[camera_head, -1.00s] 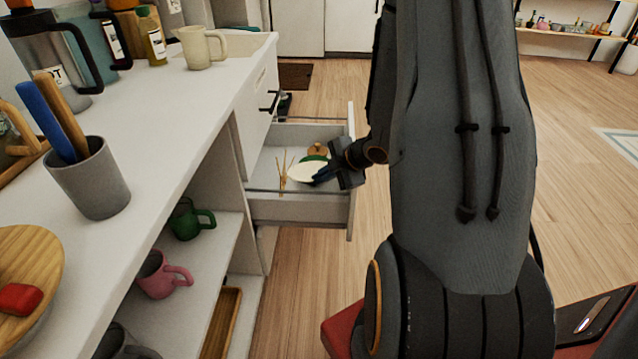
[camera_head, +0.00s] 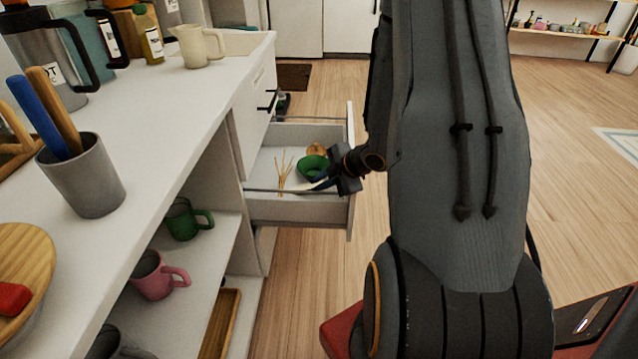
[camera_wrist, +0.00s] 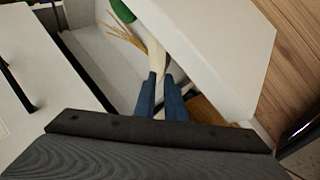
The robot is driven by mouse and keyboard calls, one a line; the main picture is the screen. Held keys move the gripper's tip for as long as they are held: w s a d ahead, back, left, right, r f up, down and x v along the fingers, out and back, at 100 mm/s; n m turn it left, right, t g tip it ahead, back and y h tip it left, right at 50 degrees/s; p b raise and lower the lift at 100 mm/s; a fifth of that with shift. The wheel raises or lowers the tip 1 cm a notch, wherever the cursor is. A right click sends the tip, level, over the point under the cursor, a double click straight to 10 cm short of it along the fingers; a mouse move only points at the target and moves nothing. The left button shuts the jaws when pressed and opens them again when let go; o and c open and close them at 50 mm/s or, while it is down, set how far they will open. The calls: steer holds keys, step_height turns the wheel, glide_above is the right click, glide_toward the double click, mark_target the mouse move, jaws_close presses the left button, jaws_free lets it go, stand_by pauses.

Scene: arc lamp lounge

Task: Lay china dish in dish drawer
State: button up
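My gripper (camera_head: 328,182) is inside the open dish drawer (camera_head: 300,208), near its front right corner. In the wrist view its blue fingers (camera_wrist: 160,88) are closed around the cream china dish (camera_wrist: 156,62), which shows almost edge-on between them. In the head view only a thin pale edge of the dish (camera_head: 318,185) shows, steeply tilted and low in the drawer. I cannot tell whether it touches the drawer floor. The drawer's front panel (camera_wrist: 215,40) rises close beside the fingers in the wrist view.
A green bowl (camera_head: 311,167), a round wooden item (camera_head: 317,149) and thin sticks (camera_head: 284,175) lie in the drawer. The counter (camera_head: 170,120) above holds a grey utensil cup (camera_head: 85,185) and a cream pitcher (camera_head: 197,45). Green and pink mugs stand on the shelf below.

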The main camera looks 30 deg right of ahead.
steer(key=w+r+p+v, duration=0.1)
steer(key=p+v, duration=0.4)
steer(key=v, duration=0.8)
steer(key=w+a+r+m+g+h, duration=0.2)
steer(key=a+r+m+h, duration=0.3)
steer(key=a+r+m, duration=0.3)
steer(key=s+a+r+m+g+y, duration=0.1)
steer(key=s+a+r+m+g, duration=0.2)
steer(key=s+a, duration=0.7)
steer(key=s+a+r+m+g+y, duration=0.1)
steer(key=s+a+r+m+g, duration=0.2)
steer(key=s+a+r, duration=0.3)
steer(key=s+a, duration=0.5)
steer(key=a, duration=0.1)
steer(key=shift+b, duration=0.3)
steer(key=shift+w+a, duration=0.1)
